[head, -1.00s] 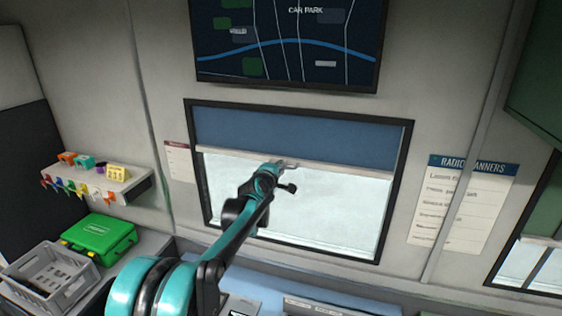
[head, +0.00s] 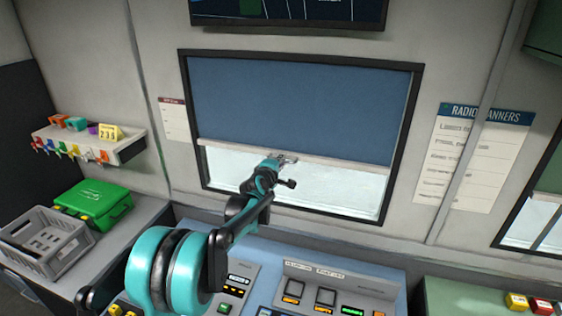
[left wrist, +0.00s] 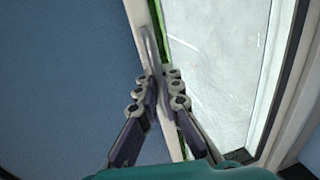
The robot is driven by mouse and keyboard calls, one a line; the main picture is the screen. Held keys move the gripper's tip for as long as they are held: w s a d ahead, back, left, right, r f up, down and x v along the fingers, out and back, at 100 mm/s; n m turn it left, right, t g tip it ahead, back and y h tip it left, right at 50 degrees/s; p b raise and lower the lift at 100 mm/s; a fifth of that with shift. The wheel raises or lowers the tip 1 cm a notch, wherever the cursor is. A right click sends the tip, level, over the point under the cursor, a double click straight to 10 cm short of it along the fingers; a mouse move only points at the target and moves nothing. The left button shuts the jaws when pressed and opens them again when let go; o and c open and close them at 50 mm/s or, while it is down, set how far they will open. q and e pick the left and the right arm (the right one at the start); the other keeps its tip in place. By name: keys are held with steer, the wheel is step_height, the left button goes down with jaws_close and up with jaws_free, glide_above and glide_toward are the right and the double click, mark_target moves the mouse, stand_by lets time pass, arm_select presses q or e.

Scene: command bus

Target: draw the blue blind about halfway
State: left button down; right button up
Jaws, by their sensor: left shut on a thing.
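The blue blind (head: 290,108) hangs in the dark-framed window and covers roughly the upper two thirds of it. Its pale bottom bar (head: 345,161) runs across the window, with bright pane (head: 330,189) showing below. My left gripper (head: 288,160) is at the middle of this bar. In the left wrist view the blue cloth (left wrist: 65,80) fills the left side, and my left gripper's fingers (left wrist: 157,92) are shut on the pale bar (left wrist: 140,22). The exact grip is partly hidden by the fingers. My right gripper is not in view.
A screen (head: 290,12) hangs above the window. A control console (head: 330,290) stands below it. At left are a shelf (head: 128,148) with small coloured items, a green case (head: 92,200) and a grey crate (head: 50,240). A notice (head: 470,160) hangs at right.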

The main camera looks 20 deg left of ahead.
arm_select(q)
steer(key=c, duration=1.7)
jaws_free()
steer(key=shift+s, duration=0.1)
steer(key=v, duration=1.2)
steer(key=s+d+f+m+g+b, duration=0.1)
steer(key=s+d+f+m+b, duration=0.2)
steer(key=s, duration=0.2)
steer(key=s+d+f+m+g+h+b, duration=0.1)
steer(key=s+d+f+m+g+b, duration=0.1)
steer(key=s+f+m, duration=0.3)
steer(key=s+d+f+m+g+b, duration=0.1)
steer(key=s+d+f+b, duration=0.15)
steer(key=s, duration=0.35)
steer(key=s+f+m+g+b, duration=0.1)
steer(key=s+f+m+b, duration=0.1)
steer(key=s+f, duration=0.3)
steer(key=s+f+m+g+y+b, duration=0.1)
steer(key=s+f+m+g+b, duration=0.1)
steer(key=s+f, duration=0.3)
steer(key=s+f+m+g+b, duration=0.1)
steer(key=s+f+m, duration=0.3)
steer(key=s, duration=0.6)
steer(key=shift+a+f+m+g+y+b, duration=0.15)
steer(key=shift+a+f+b, duration=0.1)
steer(key=shift+f, duration=0.25)
steer(key=shift+a+f+m+g+y+b, duration=0.15)
steer(key=shift+f+b, duration=0.1)
steer(key=shift+f, duration=0.25)
